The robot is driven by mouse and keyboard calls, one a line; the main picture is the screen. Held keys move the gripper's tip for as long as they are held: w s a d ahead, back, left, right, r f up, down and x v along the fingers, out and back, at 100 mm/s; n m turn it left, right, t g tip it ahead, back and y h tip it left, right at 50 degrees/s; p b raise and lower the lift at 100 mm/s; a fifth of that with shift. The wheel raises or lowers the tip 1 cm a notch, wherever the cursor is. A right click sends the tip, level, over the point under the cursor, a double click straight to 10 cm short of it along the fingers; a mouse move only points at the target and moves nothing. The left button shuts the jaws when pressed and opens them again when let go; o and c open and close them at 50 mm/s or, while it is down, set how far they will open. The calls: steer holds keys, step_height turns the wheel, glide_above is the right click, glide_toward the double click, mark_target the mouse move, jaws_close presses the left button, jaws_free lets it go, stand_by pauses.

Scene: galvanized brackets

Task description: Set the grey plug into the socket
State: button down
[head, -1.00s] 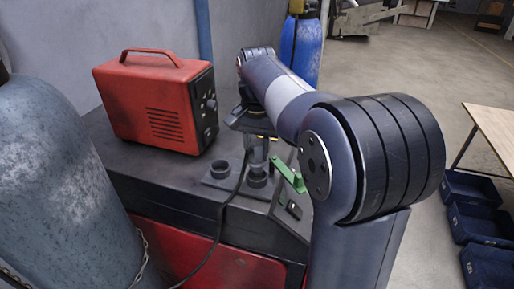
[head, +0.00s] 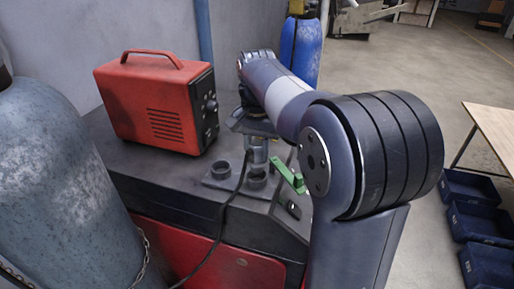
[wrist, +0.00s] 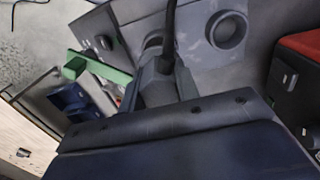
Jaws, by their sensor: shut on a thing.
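The grey plug (head: 257,150) hangs below my gripper (head: 256,137) in the head view, with a black cable running from it. My gripper is shut on it. The plug stands roughly upright over the right-hand ring socket (head: 257,177); I cannot tell whether its lower end touches the rim. A second ring socket (head: 220,169) is empty to the left. In the wrist view the plug (wrist: 165,82) partly hides one ring (wrist: 152,42); the other ring (wrist: 226,28) is clear.
A green lever (head: 288,175) stands close to the right of the sockets. A red box with a handle (head: 155,105) is behind left on the dark bench. A large grey cylinder (head: 65,190) fills the left. The cable (head: 225,215) droops over the bench front.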

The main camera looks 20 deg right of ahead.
mark_target(257, 160)
steer(key=shift+f, duration=0.15)
steer(key=shift+f+b, duration=1.15)
steer(key=shift+f, duration=0.75)
steer(key=c, duration=1)
jaws_free()
steer(key=shift+o, duration=0.2)
steer(key=shift+r, duration=0.15)
step_height(257, 160, up, 11)
steer(key=shift+f, duration=0.15)
steer(key=shift+f, duration=0.1)
step_height(257, 160, down, 10)
steer(key=shift+f, duration=0.1)
steer(key=shift+r+p, duration=0.5)
steer(key=shift+r, duration=0.05)
